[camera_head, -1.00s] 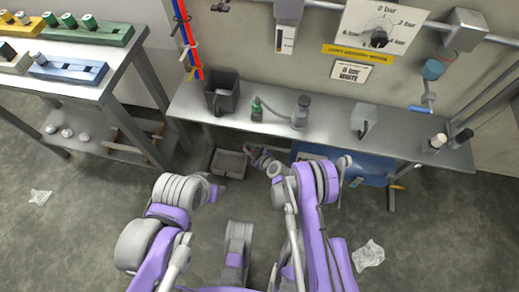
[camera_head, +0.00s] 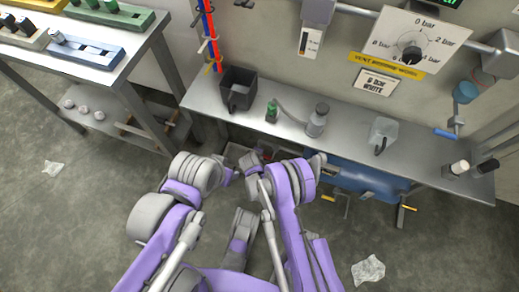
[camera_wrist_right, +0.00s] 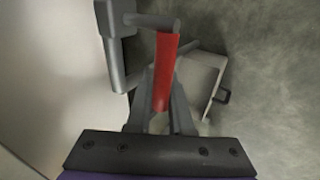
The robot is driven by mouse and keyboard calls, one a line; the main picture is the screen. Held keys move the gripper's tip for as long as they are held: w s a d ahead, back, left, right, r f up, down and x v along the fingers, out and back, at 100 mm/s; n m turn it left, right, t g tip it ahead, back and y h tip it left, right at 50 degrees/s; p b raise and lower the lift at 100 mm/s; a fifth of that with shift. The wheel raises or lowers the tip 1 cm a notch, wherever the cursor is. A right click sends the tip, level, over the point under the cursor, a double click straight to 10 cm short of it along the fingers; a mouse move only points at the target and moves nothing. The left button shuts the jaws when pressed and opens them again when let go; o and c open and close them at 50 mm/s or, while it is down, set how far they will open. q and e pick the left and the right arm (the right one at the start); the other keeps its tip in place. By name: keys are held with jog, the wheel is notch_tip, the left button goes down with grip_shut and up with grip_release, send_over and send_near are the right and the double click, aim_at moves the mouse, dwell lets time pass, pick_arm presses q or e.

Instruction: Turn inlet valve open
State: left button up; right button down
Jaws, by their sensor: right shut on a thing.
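In the right wrist view, a red lever handle (camera_wrist_right: 165,72) runs down from a grey metal fitting (camera_wrist_right: 118,45). My right gripper (camera_wrist_right: 163,105) is shut on the lower part of this handle. Whether it is the inlet valve's lever cannot be read from the frames. In the head view a small red patch (camera_head: 267,154) shows under the bench edge, beside my right arm; the right fingers are not clear there. My left arm is bent at the left of centre, and its gripper cannot be made out.
The steel bench (camera_head: 350,140) carries a dark bin (camera_head: 238,90), a green bottle (camera_head: 271,112), a grey canister (camera_head: 318,120) and a clear jug (camera_head: 382,131). A pressure dial (camera_head: 410,45) is on the wall. A blue tank (camera_head: 345,178) is below. A pale open box (camera_wrist_right: 203,80) lies beside the handle.

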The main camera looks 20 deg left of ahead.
jog(key=shift+d+f+h, duration=0.1)
jog(key=shift+f+h, duration=0.15)
jog(key=shift+h, duration=0.15)
dwell(0.3)
jog(key=c, duration=0.8)
grip_release()
jog(key=p+v, duration=0.2)
jog(key=v, duration=0.8)
jog(key=shift+s+r, duration=0.2)
jog(key=shift+r, duration=0.1)
